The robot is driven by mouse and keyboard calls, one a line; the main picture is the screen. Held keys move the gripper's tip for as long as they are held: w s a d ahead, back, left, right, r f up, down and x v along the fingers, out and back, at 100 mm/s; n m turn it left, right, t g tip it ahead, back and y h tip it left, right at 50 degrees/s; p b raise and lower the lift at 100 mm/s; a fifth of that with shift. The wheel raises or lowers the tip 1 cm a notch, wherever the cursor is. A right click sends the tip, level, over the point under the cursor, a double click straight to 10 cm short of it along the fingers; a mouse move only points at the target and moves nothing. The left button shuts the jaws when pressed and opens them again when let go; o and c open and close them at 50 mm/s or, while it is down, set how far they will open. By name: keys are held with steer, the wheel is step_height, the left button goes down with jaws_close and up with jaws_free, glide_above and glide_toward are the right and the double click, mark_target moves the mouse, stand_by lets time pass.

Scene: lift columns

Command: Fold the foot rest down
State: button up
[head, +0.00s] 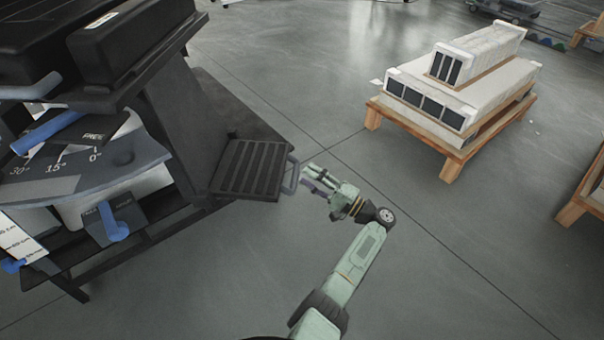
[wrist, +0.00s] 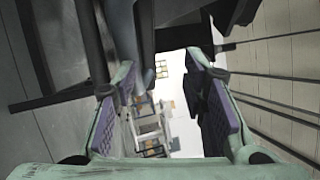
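The foot rest (head: 250,168) is a black ribbed plate on the right side of the dark machine in the head view. It slopes outward above the floor, and a grey loop handle (head: 291,176) stands at its right edge. My gripper (head: 306,178) is just right of this handle, with its fingers pointing left at it. In the wrist view my gripper (wrist: 165,95) is open, its two purple-padded fingers wide apart. A grey-blue bar (wrist: 145,45) shows between them, nearer the left finger. I cannot tell whether anything touches it.
The dark machine (head: 180,120) with blue levers (head: 114,224) and an angle scale (head: 75,170) fills the left. A wooden pallet (head: 452,165) with pale boxes stands at the upper right, and another pallet (head: 572,212) at the right edge. The floor between is clear.

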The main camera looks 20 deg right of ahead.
steer(key=v, duration=0.8)
steer(key=shift+s+d+f, duration=0.15)
steer(key=shift+s+f, duration=0.05)
steer(key=shift+s, duration=0.05)
